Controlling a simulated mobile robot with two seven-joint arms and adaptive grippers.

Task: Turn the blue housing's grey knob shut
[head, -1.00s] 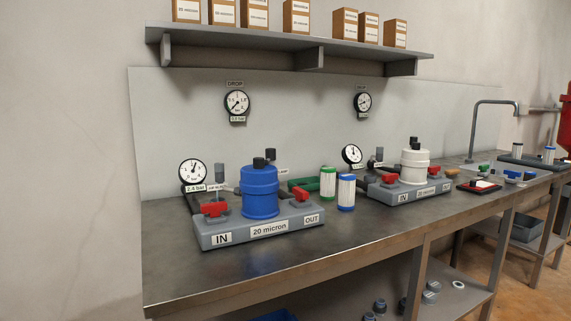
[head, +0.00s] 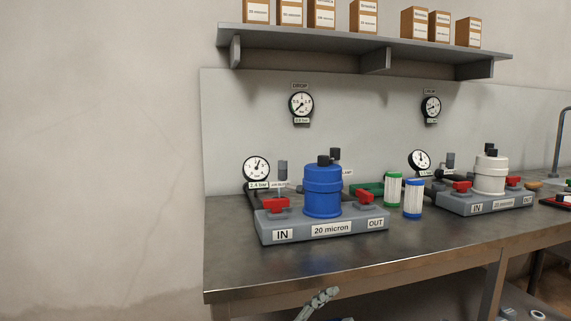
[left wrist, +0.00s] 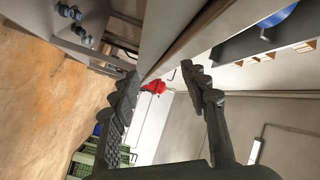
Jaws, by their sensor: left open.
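The blue housing (head: 323,194) stands upright on a grey block labelled "20 micron", with IN at left and OUT at right. A grey knob (head: 282,166) stands on a stem behind the block's left end. Dark knobs sit on the housing's lid and just behind it. How far the grey knob is turned cannot be told. A gripper, seemingly my left (head: 318,302), shows partly at the bottom, in front of and below the bench edge, well away from the knob. In the left wrist view its jaws (left wrist: 160,76) are apart and empty. My right gripper is not in view.
Red handles (head: 276,204) sit on the block. A 2.4 bar gauge (head: 256,168) stands left of the knob. Green and blue cartridges (head: 413,199) and a white housing (head: 490,174) stand to the right. The bench front (head: 300,270) is clear.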

